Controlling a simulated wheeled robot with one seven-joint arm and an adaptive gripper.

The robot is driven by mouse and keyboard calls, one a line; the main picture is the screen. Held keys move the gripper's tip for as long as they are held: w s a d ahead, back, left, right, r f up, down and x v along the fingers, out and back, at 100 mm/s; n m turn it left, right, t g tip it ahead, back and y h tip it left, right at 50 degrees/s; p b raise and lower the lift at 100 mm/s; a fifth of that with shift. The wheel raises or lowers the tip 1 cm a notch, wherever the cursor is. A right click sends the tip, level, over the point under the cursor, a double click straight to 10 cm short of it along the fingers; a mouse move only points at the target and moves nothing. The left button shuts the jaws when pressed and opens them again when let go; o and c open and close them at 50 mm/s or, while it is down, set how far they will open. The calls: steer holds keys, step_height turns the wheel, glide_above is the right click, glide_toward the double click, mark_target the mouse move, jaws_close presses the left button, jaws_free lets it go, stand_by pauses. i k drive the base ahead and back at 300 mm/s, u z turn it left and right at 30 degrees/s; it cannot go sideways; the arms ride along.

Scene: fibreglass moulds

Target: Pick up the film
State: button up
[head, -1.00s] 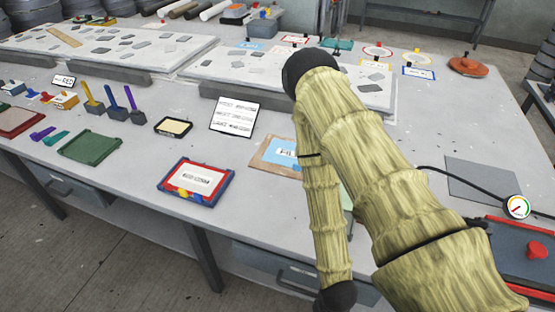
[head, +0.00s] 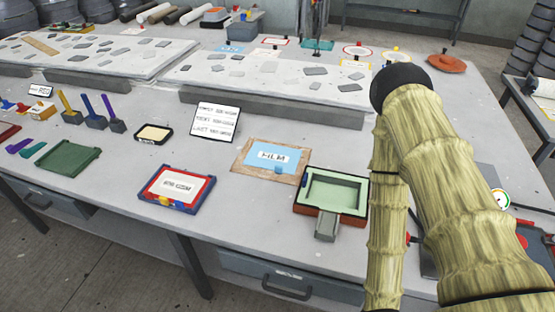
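The film (head: 258,154) is a light blue sheet with a white label that seems to read "FILM". It lies flat on a brown board (head: 244,170) in the middle of the table, in the head view. A small darker blue tab sits at its front edge. The film is uncovered, with nothing on top of it except the label and tab. My arm stands to the right of it, and its lower end runs out of the bottom of the picture. My gripper is out of view.
A pale green tray (head: 334,193) in a dark frame stands right of the film. A red-and-blue framed panel (head: 155,187) lies front left. A white sign (head: 215,122) stands behind. Grey slabs (head: 265,85) with stone pieces fill the back. Bare table lies left of the board.

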mark_target(279, 158)
steer(key=z, duration=1.85)
steer(key=k, duration=0.8)
steer(key=u, duration=1.8)
